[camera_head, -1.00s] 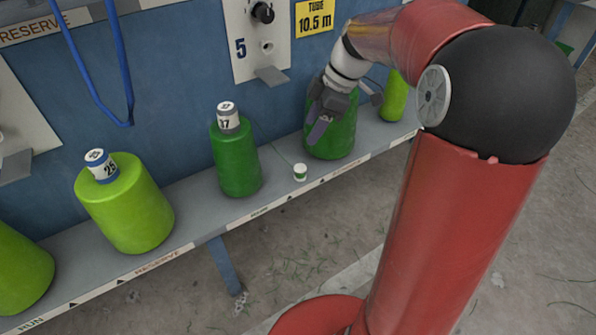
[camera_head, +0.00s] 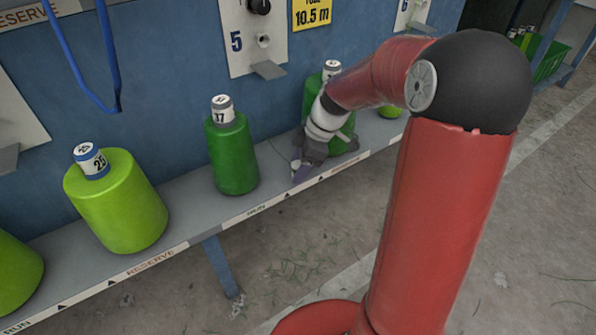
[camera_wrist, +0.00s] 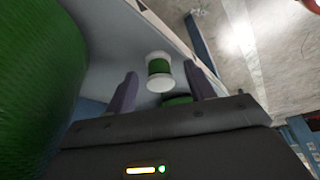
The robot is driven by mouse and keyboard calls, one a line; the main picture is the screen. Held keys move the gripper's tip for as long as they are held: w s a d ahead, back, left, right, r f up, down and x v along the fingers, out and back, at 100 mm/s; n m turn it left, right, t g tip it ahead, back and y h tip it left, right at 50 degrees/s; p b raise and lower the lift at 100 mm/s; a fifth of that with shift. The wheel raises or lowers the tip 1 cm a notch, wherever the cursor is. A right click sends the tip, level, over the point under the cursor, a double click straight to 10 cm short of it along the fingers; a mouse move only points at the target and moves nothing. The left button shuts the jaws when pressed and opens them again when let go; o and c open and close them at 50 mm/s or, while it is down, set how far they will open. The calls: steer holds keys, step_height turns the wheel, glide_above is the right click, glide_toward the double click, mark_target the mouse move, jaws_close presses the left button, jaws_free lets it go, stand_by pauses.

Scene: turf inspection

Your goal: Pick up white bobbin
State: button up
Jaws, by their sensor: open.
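The white bobbin (camera_wrist: 159,67) is a small spool with white end flanges and green thread around its middle. In the wrist view it appears between my two purple-grey fingers, just beyond their tips, and I see no clear contact. My gripper (camera_wrist: 160,72) is open and empty. In the head view my gripper (camera_head: 300,170) is low over the front of the grey shelf (camera_head: 272,178), at the bobbin's place, and the bobbin is largely hidden there.
A dark green cone (camera_head: 231,155) labelled 37 stands left of my gripper. Another green cone (camera_head: 314,93) stands close behind my wrist; a large green cone (camera_wrist: 35,70) fills the wrist view's left side. A light green cone (camera_head: 115,205) labelled 25 stands further left.

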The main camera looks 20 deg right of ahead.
steer(key=shift+a+f, duration=0.1)
steer(key=shift+f, duration=0.1)
steer(key=c, duration=1)
steer(key=shift+c, duration=0.2)
